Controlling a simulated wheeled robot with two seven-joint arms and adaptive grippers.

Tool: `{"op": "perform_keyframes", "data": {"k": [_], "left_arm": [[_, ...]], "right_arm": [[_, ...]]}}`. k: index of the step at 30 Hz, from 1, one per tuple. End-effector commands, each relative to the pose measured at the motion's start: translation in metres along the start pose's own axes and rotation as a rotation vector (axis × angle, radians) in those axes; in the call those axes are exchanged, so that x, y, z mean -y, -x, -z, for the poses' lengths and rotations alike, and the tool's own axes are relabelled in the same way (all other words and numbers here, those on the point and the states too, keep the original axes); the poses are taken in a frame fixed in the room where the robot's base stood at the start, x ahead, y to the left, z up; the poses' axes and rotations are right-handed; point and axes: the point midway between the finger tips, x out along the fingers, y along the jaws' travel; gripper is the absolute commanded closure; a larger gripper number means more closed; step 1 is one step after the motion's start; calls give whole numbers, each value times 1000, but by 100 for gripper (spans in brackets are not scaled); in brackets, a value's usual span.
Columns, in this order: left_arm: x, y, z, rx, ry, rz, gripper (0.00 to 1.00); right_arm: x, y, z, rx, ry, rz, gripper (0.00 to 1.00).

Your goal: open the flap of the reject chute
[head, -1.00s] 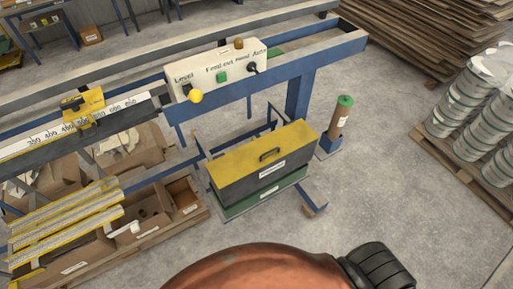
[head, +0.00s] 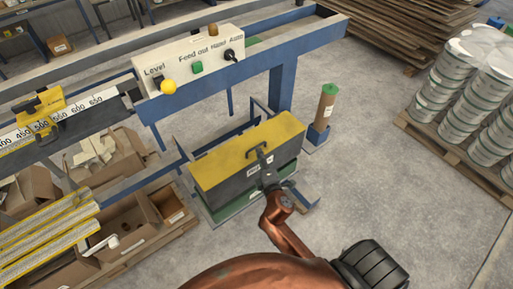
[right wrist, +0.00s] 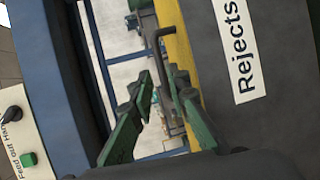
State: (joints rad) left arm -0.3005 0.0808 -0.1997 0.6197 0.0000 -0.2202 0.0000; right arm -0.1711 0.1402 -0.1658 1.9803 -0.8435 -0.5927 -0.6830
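The reject chute is a grey box whose front (head: 233,187) has a white label, partly hidden by my gripper in the head view. Its yellow flap (head: 222,162) lies closed on top, with a dark bar handle (head: 262,151) near its front edge. The "Rejects" label (right wrist: 238,50) and the handle (right wrist: 158,38) also show in the right wrist view. My right gripper (head: 266,168) is at the front of the chute, just by the handle. In the right wrist view its green fingers (right wrist: 160,82) are apart, with the handle's bar showing between and beyond the tips. Contact cannot be told. My left gripper is out of view.
A blue-framed conveyor with a control box (head: 190,66) stands behind the chute. A brown post with a green top (head: 324,112) stands to its right. Open cardboard boxes (head: 125,212) lie to the left.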

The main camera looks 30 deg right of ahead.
Motion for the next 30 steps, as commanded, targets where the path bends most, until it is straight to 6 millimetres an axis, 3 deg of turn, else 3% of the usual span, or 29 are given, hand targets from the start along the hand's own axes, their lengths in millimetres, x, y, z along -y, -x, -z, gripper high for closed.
{"op": "perform_keyframes", "data": {"k": [6,12,23,30], "left_arm": [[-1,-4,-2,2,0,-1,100],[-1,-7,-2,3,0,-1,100],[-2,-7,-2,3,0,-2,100],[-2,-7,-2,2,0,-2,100]], "right_arm": [[0,-37,0,-1,-1,0,84],[2,-57,0,-1,-2,2,84],[1,-62,0,-1,-4,3,85],[2,-62,0,-1,-4,3,100]]}}
